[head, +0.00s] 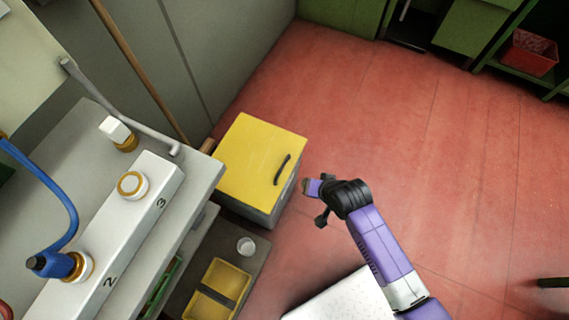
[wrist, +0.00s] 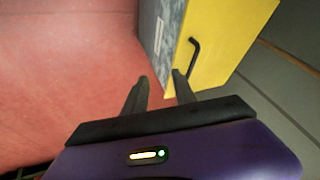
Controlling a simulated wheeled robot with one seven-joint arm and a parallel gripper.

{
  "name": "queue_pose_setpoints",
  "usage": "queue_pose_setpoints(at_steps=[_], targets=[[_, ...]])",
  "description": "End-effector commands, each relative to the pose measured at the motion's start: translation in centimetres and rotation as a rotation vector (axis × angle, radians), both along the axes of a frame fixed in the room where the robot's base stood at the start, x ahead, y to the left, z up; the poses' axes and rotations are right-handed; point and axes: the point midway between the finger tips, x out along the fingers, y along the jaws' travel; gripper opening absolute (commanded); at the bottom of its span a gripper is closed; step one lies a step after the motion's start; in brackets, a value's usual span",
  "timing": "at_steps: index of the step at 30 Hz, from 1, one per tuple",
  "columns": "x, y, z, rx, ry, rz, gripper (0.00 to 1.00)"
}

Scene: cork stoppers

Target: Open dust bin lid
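The dust bin (head: 261,213) is a grey box standing on the floor, with a flat yellow lid (head: 252,150) that lies shut on top. A black bar handle (head: 282,169) sits on the lid near its right edge. The lid (wrist: 225,35) and the handle (wrist: 190,55) also show in the wrist view. My gripper (head: 311,203) is just right of the bin, apart from the handle. In the wrist view my gripper (wrist: 160,78) has its two fingers spread with nothing between them, and the right fingertip appears close to the lower end of the handle.
A grey workbench (head: 75,150) with a numbered white block (head: 140,205) stands left of the bin. A lower shelf holds a yellow tray (head: 233,275) and a white cup (head: 246,245). A wooden pole (head: 140,70) leans behind. The red floor (head: 440,150) to the right is clear.

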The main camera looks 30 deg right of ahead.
Motion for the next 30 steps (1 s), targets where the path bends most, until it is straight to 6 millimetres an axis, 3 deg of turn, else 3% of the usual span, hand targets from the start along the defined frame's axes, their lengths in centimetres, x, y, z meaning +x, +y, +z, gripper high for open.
queue_pose_setpoints(at_steps=[1,6,12,20,30], targets=[[2.3,0.1,-0.7,0.027,0.034,-0.03,0.33],[7.2,0.5,-1.2,0.118,0.183,-0.134,0.33],[11.0,1.3,0.1,0.189,0.32,-0.22,0.33],[12.4,1.8,0.8,0.221,0.389,-0.259,0.33],[13.1,2.4,-4.0,0.221,0.39,-0.258,0.33]])
